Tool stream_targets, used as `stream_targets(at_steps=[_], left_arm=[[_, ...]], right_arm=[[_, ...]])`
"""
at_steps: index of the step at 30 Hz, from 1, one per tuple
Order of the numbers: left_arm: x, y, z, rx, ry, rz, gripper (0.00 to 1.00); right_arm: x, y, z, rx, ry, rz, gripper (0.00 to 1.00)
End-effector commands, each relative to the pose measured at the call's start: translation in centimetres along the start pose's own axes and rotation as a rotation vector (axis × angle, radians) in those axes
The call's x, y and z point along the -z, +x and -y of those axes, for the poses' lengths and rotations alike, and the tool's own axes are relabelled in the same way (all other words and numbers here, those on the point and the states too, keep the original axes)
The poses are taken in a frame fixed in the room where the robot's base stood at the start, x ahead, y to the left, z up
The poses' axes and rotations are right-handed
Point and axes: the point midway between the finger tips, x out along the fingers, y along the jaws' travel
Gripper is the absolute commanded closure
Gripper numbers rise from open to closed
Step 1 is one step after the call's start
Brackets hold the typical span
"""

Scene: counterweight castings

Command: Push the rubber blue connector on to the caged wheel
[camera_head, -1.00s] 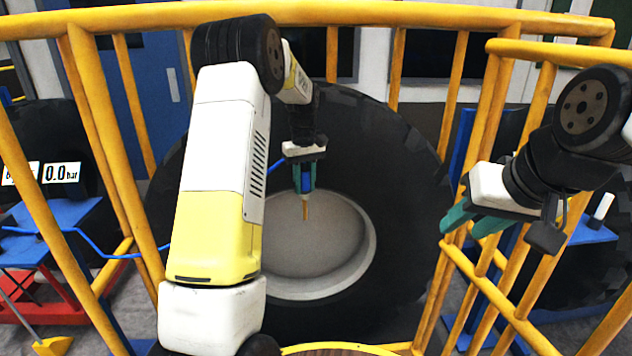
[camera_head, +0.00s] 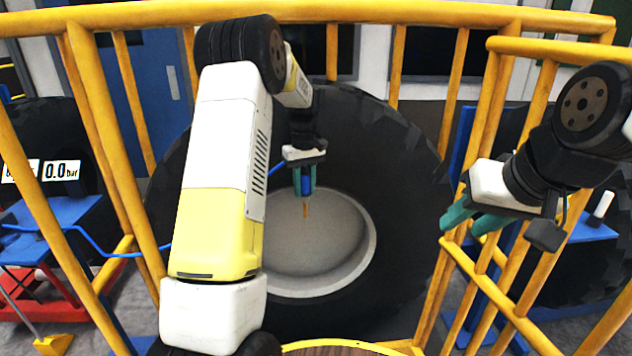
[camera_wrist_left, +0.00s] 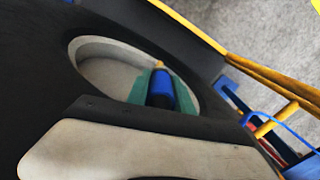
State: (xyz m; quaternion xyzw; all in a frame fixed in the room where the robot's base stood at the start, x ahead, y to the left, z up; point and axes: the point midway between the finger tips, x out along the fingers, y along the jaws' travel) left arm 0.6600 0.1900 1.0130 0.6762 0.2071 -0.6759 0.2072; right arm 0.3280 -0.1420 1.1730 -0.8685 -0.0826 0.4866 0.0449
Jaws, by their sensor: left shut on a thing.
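The blue connector (camera_head: 307,185) with a brass tip is held in my left gripper (camera_head: 308,190), tip pointing down in the head view. The left wrist view also shows the blue connector (camera_wrist_left: 161,90) between the teal fingers. The caged wheel (camera_head: 400,190) is a large black tyre with a grey rim (camera_head: 330,245), standing inside the yellow cage. The connector appears in front of the upper rim; whether it touches the wheel cannot be told. No valve is clearly visible. My right gripper (camera_head: 462,222) has teal fingers apart and empty, near the cage's right side.
Yellow cage bars (camera_head: 480,120) surround the wheel. A blue hose (camera_head: 110,254) runs from the blue table (camera_head: 65,225) at left, where a gauge (camera_head: 60,172) reads 0.0 bar. Another blue stand (camera_head: 595,232) is at right. Open space lies before the rim.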

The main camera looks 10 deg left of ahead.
Motion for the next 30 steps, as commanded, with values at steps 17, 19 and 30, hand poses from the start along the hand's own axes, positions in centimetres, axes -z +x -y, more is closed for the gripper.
stream_targets(at_steps=[17,19,30], left_arm=[[0.0,1.5,0.0,0.0,0.0,0.0,1.0],[0.0,1.7,0.0,0.0,0.0,0.001,1.0],[0.0,1.8,0.0,0.0,0.0,0.0,0.47]], right_arm=[[0.0,0.0,0.0,0.0,0.0,0.0,0.62],[0.0,0.0,0.0,0.0,0.0,0.0,0.62],[0.0,0.0,0.0,0.0,0.0,0.0,0.62]])
